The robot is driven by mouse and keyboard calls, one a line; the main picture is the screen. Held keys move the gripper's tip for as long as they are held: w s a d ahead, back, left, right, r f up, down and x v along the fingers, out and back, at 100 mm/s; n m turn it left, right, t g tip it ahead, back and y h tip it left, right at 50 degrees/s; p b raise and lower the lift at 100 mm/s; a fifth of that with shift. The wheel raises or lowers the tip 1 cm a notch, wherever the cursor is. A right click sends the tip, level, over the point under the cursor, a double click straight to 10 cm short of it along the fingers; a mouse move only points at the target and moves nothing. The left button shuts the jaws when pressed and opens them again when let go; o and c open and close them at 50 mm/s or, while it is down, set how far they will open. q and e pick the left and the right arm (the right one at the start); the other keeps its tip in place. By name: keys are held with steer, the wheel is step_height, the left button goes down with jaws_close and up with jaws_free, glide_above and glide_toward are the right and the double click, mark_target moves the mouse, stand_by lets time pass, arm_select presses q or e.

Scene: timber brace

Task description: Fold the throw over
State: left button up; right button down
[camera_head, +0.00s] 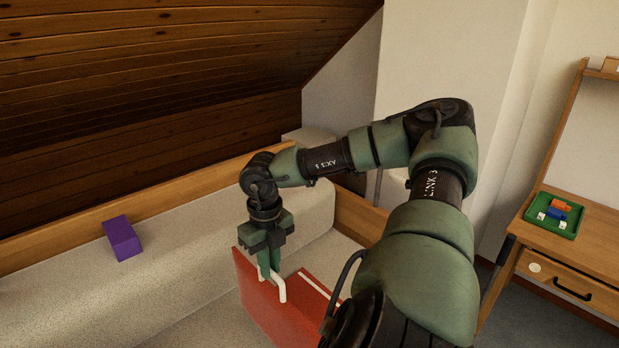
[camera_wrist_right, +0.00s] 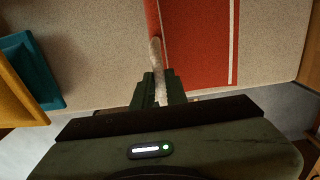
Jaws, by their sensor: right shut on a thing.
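The throw (camera_head: 262,304) is red with pale stripes and lies at the lower middle of the head view, on a light grey padded surface. In the wrist view the throw (camera_wrist_right: 195,45) shows as a red band with a white stripe near its right side and a pale edge on its left. My right gripper (camera_head: 268,274) points down at the throw. In the wrist view its fingers (camera_wrist_right: 157,90) are shut on the throw's pale edge. The lower part of the throw is cut off in the head view, and my arm hides some of it. My left gripper is not in view.
A purple block (camera_head: 122,238) sits on the grey surface to the left. A wooden rail (camera_head: 130,208) runs behind, under a sloping timber ceiling. A desk at right holds a green tray (camera_head: 553,226) with small blocks. Teal (camera_wrist_right: 38,70) and yellow (camera_wrist_right: 15,85) objects show in the wrist view.

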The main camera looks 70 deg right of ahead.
steer(key=s+d+f+b, duration=0.1)
steer(key=s+d+f, duration=0.1)
steer(key=d, duration=0.5)
steer(key=s+d+f+b, duration=0.1)
steer(key=s+d+f, duration=0.1)
steer(key=s+d, duration=0.3)
steer(key=shift+d+f, duration=0.15)
steer(key=shift+d, duration=0.95)
steer(key=shift+c, duration=1)
jaws_free()
steer(key=shift+w+a+r+p, duration=0.1)
steer(key=shift+a+r+p, duration=0.1)
steer(key=shift+r+p, duration=0.45)
steer(key=shift+w+a+r+p, duration=0.15)
steer(key=shift+r+p, duration=0.15)
steer(key=shift+r, duration=0.6)
steer(key=shift+r, duration=0.1)
